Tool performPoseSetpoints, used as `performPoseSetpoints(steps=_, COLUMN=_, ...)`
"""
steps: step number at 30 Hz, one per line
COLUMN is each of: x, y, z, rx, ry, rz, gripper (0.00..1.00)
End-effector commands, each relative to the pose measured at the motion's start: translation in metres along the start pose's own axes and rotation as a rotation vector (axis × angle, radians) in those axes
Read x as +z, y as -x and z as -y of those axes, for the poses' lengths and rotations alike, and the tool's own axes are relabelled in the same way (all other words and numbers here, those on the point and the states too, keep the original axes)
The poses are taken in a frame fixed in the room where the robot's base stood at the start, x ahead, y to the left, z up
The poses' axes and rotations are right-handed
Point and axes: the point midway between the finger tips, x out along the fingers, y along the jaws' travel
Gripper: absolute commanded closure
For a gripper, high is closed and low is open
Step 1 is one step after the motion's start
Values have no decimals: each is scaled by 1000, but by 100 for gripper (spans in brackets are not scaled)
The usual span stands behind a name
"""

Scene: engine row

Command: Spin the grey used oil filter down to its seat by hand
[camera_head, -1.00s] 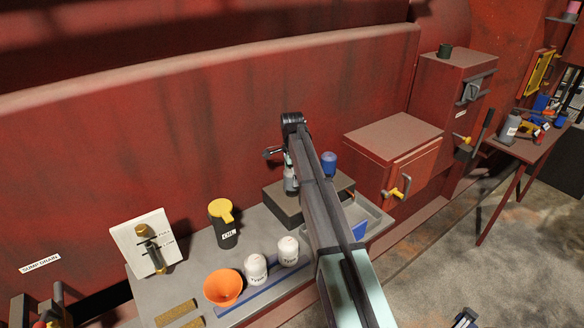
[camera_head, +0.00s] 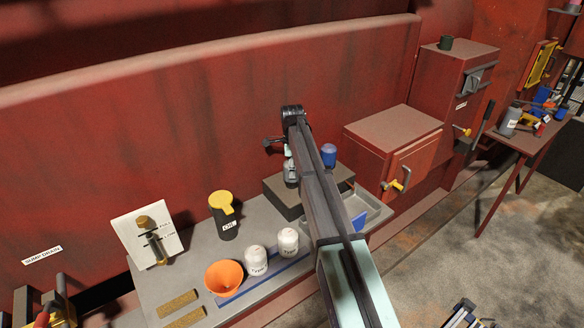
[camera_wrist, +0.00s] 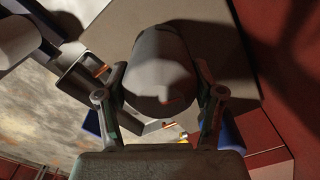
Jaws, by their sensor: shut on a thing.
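The grey used oil filter (camera_wrist: 162,72) fills the middle of the wrist view, between the two fingers of my gripper (camera_wrist: 160,88). The gripper is shut on its sides. In the head view the grey filter (camera_head: 290,174) shows only as a small part beside my arm, over the dark block (camera_head: 283,200) on the bench. My arm covers most of the gripper and the filter there. The filter's lower end and its seat are hidden, so I cannot tell whether a gap remains between them.
A blue filter (camera_head: 329,156) stands at the block's back right. Two white filters (camera_head: 288,241), an orange funnel (camera_head: 224,278) and a black oil jug with yellow lid (camera_head: 224,215) stand on the bench to the left. A grey tray (camera_head: 378,212) and red cabinet (camera_head: 392,150) lie right.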

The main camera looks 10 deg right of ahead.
Motion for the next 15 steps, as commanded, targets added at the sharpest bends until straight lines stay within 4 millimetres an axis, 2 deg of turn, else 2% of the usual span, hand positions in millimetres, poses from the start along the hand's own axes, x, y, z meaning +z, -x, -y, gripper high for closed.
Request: performPoseSetpoints(steps=15, x=0, y=-2, z=-2, rx=4, ry=-653, rz=-2, gripper=81)
